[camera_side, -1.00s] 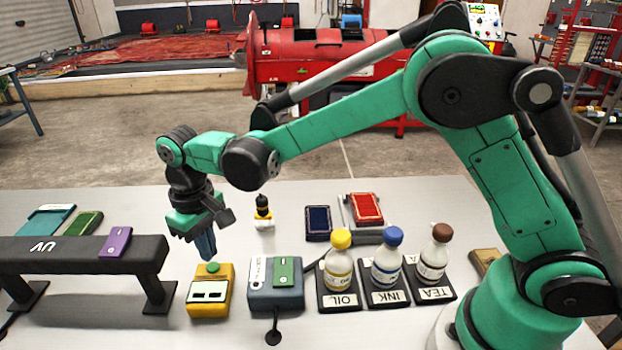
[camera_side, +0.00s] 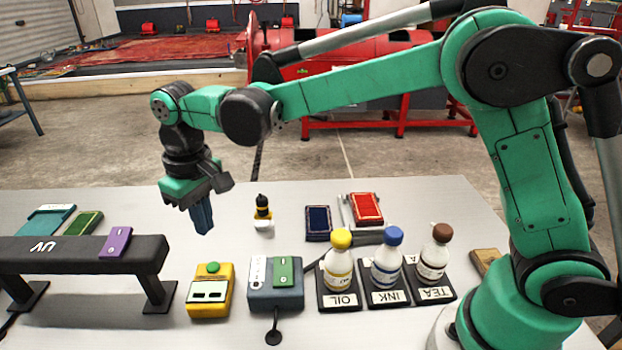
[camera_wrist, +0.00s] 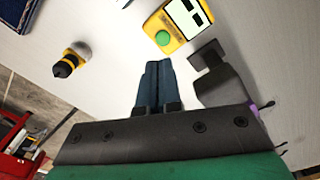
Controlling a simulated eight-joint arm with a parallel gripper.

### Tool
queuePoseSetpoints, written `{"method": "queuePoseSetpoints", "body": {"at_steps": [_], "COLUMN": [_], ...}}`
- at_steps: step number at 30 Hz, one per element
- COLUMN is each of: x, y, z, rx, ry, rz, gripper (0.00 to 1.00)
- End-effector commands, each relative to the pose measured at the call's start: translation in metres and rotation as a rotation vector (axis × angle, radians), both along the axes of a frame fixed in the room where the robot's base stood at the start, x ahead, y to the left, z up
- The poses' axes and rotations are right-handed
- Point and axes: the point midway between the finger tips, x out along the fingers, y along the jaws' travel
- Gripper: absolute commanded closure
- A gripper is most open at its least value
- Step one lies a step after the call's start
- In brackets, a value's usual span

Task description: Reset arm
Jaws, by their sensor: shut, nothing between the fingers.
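My gripper (camera_side: 203,220) hangs above the grey table (camera_side: 225,335), pointing down, with its blue fingers together and nothing between them. In the side view it is above and behind the yellow device with a green button (camera_side: 209,291), clear of it. In the wrist view my gripper (camera_wrist: 158,68) shows shut fingers, with the yellow device (camera_wrist: 178,22) just beyond their tips.
A black UV bench (camera_side: 75,257) with a purple block (camera_side: 116,242) stands left. A grey box (camera_side: 275,297) and OIL (camera_side: 340,265), INK (camera_side: 387,262) and TEA (camera_side: 434,262) bottles stand right. A small black-and-yellow tool (camera_side: 263,207) stands behind. Dark blue (camera_side: 318,222) and red (camera_side: 366,208) pieces lie farther back.

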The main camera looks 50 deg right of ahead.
Motion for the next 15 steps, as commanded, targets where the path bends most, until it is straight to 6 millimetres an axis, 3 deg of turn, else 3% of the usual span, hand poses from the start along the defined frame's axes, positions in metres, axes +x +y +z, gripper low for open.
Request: {"method": "queuePoseSetpoints", "body": {"at_steps": [5, 9, 15], "x": [-0.015, -0.038, -0.077], "y": [-0.033, -0.067, -0.109], "z": [0.025, 0.043, 0.049], "rx": [0.032, 0.061, 0.081], "ry": [-0.097, -0.219, -0.394], "rz": [-0.049, -0.101, -0.174], "gripper": [1.00, 1.00, 1.00]}}
